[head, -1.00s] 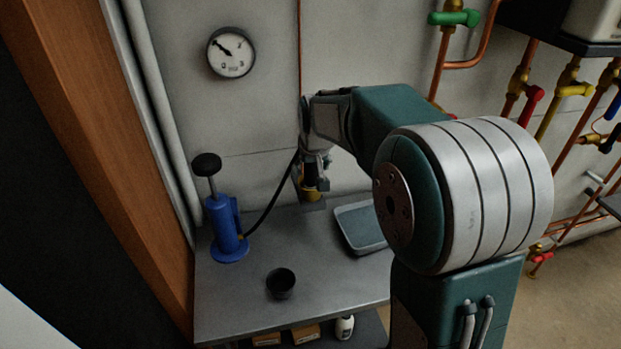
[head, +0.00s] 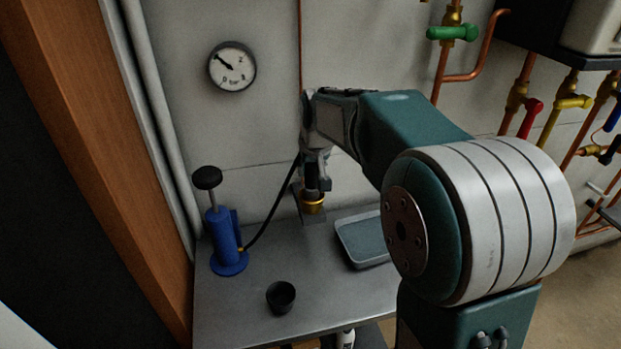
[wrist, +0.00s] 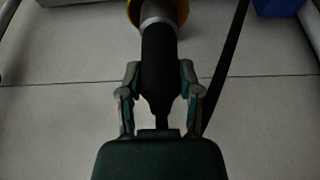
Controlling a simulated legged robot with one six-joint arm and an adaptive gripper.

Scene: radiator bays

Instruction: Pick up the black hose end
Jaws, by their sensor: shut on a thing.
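The black hose end (wrist: 160,62) is a dark cylinder with a grey metal band, and a brass ring (wrist: 150,8) shows at its far end. In the wrist view my gripper (wrist: 160,78) has one finger on each side of the hose end and is shut on it. In the head view my gripper (head: 316,182) points down at the back of the bench, with the brass ring (head: 312,203) just below it. The black hose (head: 272,218) curves from the blue pump (head: 225,240) up to my gripper. I cannot tell whether the hose end touches anything below.
A grey tray (head: 350,253) lies right of my gripper on the metal bench (head: 230,310). A black cup (head: 281,297) stands near the front. A round gauge (head: 232,66) is on the wall. Copper pipes with coloured valves (head: 453,33) are at the right.

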